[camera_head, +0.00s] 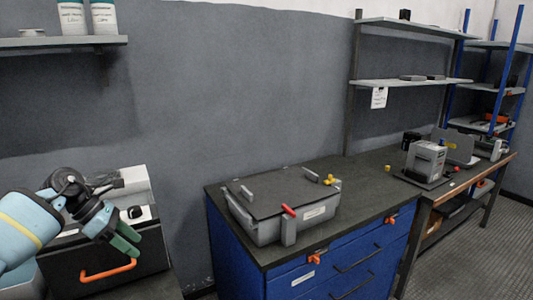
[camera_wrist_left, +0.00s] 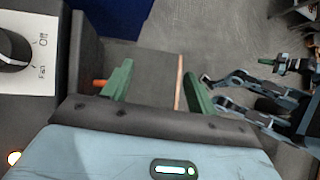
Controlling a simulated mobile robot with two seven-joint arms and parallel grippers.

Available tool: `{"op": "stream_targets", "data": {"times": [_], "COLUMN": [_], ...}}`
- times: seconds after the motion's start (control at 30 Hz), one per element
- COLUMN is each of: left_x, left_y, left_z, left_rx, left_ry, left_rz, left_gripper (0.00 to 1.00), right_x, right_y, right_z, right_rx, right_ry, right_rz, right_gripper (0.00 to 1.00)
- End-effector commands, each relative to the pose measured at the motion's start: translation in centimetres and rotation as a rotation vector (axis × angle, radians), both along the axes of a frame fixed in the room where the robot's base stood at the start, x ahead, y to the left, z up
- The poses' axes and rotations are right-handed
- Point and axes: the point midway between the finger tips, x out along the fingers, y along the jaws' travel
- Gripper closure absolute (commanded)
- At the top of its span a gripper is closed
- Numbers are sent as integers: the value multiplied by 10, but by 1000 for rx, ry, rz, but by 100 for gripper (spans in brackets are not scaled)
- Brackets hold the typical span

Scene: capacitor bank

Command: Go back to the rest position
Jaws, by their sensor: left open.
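My left gripper (camera_head: 131,241) is at the lower left in the head view, close in front of a black and white unit with an orange handle (camera_head: 108,272). In the left wrist view the green fingers of my left gripper (camera_wrist_left: 156,72) stand apart with nothing between them. My other arm (camera_wrist_left: 265,105) shows in part at the right of the left wrist view. Whether its gripper is open or shut cannot be made out.
A blue cabinet (camera_head: 240,250) bears a grey lidded case (camera_head: 262,232) with a red handle. A meter-like box (camera_head: 425,160) stands farther right. A knob panel (camera_wrist_left: 25,50) is close left of my left gripper. Floor at the lower right is clear.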

Motion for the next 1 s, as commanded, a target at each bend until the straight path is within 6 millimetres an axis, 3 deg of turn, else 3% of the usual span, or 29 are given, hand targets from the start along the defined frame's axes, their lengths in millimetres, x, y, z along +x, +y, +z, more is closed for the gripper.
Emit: {"op": "stream_targets", "data": {"times": [0.2,0.4,0.5,0.73,1.0], "left_x": [-17,-49,-68,-112,-167], "left_y": [-92,-164,-191,-227,-228], "left_z": [-56,-90,-100,-116,-139], "left_rx": [-285,-591,-743,-1074,-1409], "left_ry": [58,178,259,492,822], "left_rz": [67,213,310,594,1020], "left_gripper": [42,42,42,42,42], "right_x": [3,1,4,13,23], "right_y": [-1,-1,-2,-3,-5], "right_z": [12,20,26,41,59], "right_rx": [-1,-3,-5,-6,-9], "right_ry": [-10,-11,-19,-46,-74], "right_rz": [0,1,1,3,5], "right_gripper": [100,100,100,100,100]}}
